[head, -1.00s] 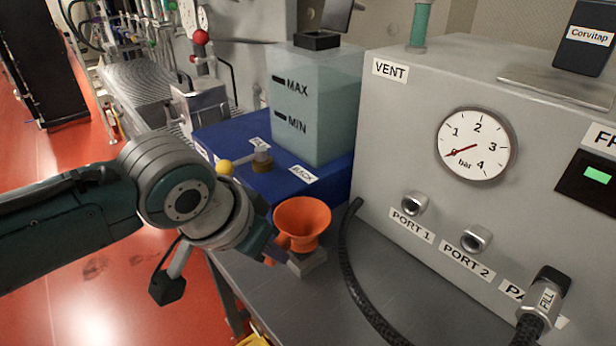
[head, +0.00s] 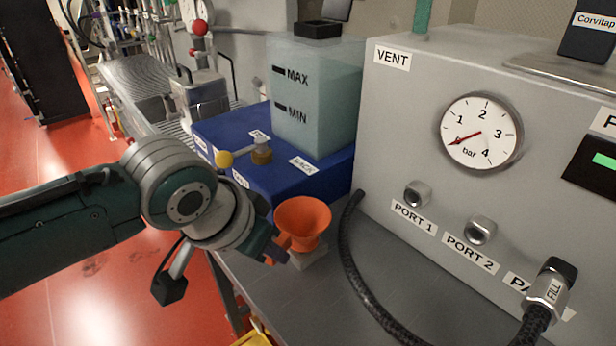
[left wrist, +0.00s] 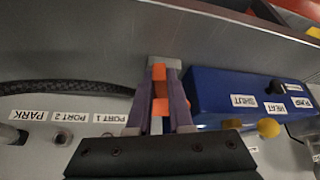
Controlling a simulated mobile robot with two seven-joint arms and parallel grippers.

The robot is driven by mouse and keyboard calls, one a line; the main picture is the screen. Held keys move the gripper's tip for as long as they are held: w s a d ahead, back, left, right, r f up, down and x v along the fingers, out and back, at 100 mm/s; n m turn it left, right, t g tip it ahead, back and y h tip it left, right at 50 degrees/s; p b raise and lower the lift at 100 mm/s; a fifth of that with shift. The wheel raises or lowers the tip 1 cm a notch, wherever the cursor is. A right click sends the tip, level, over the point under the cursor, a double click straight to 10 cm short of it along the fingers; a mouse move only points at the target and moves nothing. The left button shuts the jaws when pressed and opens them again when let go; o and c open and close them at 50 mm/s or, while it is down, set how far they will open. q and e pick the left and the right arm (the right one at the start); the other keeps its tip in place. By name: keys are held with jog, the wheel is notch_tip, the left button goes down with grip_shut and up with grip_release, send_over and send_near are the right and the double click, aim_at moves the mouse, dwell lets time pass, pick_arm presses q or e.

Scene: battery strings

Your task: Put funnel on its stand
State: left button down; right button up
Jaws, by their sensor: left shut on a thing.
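The orange funnel (head: 303,220) is upright, wide mouth up, near the bench's front left, beside the blue box. My left gripper (head: 279,252) is shut on it from the left. In the left wrist view, orange parts of the funnel (left wrist: 159,88) show between the two purple fingers of my left gripper (left wrist: 160,100). The stand, a small grey block (head: 311,258), is directly below the funnel in the head view and also shows beyond the fingertips in the left wrist view (left wrist: 164,63). The spout is mostly hidden, so I cannot tell whether it is in the stand. My right gripper is not in view.
A blue box (head: 265,185) with a yellow-knobbed valve (head: 224,159) and a translucent tank (head: 316,100) stands behind. A black hose (head: 352,270) lies right of the stand, before the grey gauge panel (head: 400,130). Bare bench (head: 310,310) is in front.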

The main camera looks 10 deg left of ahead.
pick_arm(q)
jog(key=shift+f, duration=0.15)
jog(key=c, duration=0.7)
grip_release()
jog(key=shift+c, duration=0.2)
jog(key=p+v, duration=0.3)
jog(key=v, duration=0.7)
jog(key=s+a+r+n+g+y, duration=0.1)
jog(key=s+a, duration=0.2)
jog(key=s, duration=0.7)
jog(key=s+a+n+g+y, duration=0.1)
jog(key=s+a, duration=0.1)
jog(key=s, duration=0.8)
notch_tip(320, 180, up, 36)
jog(key=p, duration=3.5)
jog(key=shift+w+p, duration=0.35)
jog(key=shift+w, duration=0.1)
